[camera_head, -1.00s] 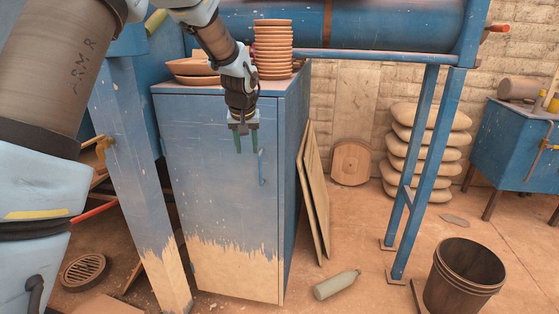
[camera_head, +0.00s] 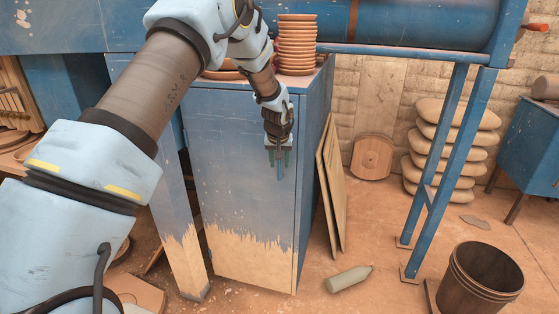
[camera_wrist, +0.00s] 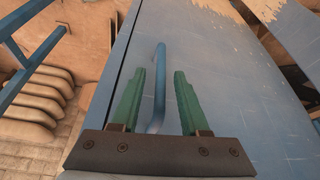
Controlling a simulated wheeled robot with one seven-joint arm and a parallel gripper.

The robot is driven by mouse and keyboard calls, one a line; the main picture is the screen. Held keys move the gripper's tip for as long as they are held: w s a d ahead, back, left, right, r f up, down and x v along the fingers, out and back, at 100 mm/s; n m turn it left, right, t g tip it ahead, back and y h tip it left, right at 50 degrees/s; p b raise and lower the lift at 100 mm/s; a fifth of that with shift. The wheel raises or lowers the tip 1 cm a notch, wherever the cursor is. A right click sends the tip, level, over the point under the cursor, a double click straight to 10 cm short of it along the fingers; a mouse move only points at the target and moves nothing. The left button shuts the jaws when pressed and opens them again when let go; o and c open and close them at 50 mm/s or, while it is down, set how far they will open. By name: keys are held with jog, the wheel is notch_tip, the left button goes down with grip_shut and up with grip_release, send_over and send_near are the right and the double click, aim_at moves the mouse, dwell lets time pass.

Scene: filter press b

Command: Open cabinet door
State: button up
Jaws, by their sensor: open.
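The blue cabinet door (camera_head: 240,190), with bare wood at its foot, is shut in the head view. Its thin blue vertical handle (camera_wrist: 159,85) shows in the wrist view, between the two green fingers of my gripper (camera_wrist: 158,90). The fingers are apart from the handle on both sides. In the head view my gripper (camera_head: 277,165) points down in front of the door's upper right part, and the handle there is mostly hidden behind the fingers.
A stack of clay bowls (camera_head: 297,45) stands on the cabinet top. Boards (camera_head: 332,180) lean against its right side. A bottle (camera_head: 349,279) and a brown bucket (camera_head: 480,280) are on the floor to the right. A blue post (camera_head: 180,230) stands left of the door.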

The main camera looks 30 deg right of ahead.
grip_shut()
dwell(0.4)
dwell(1.1)
